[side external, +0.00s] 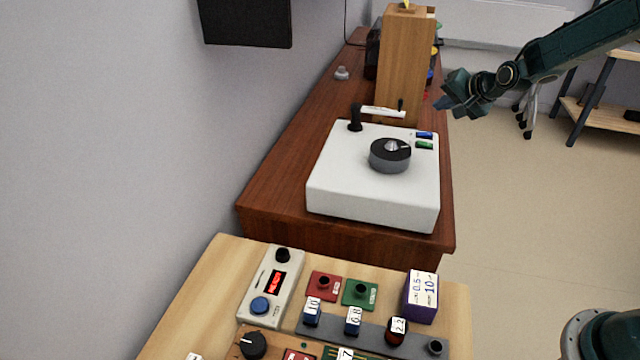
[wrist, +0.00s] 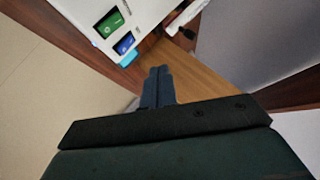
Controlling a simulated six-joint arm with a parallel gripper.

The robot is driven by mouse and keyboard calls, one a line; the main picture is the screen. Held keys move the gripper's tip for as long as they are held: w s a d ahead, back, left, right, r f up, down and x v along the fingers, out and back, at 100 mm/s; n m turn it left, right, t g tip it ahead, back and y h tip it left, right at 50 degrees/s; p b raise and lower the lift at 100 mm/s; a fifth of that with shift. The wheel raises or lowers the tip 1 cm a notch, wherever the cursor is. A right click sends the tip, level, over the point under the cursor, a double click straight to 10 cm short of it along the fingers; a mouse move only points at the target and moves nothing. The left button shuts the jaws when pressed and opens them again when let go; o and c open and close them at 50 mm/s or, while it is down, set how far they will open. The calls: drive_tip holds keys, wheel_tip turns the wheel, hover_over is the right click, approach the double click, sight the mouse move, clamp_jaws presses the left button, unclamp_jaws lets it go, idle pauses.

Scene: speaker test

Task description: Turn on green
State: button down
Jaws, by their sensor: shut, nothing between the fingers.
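A white box (side external: 330,190) on the brown bench carries a green switch (side external: 424,145) and a blue switch (side external: 424,134) near its back right corner. In the wrist view the green switch (wrist: 110,22) is at the upper left, with the blue switch (wrist: 125,43) closer to my fingers. My gripper (side external: 442,105) is in the air near the back right corner of the box, apart from both switches. In the wrist view my gripper (wrist: 158,71) is shut and empty. Whether the green switch is on cannot be told.
A black dial (side external: 390,157) and a black post with a white arm (side external: 382,111) are on the box. A tall wooden block (side external: 404,65) stands behind it. A front table (side external: 200,290) holds several small electrical parts. The floor (side external: 540,210) right of the bench is open.

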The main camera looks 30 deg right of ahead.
sight(428, 146)
drive_tip(key=shift+w+a+f, duration=0.15)
drive_tip(key=shift+f, duration=1.3)
drive_tip(key=shift+w+a+f, duration=0.1)
drive_tip(key=shift+a+f, duration=0.05)
drive_tip(key=shift+f, duration=1.3)
drive_tip(key=shift+w+a+f, duration=0.15)
drive_tip(key=shift+f, duration=1.3)
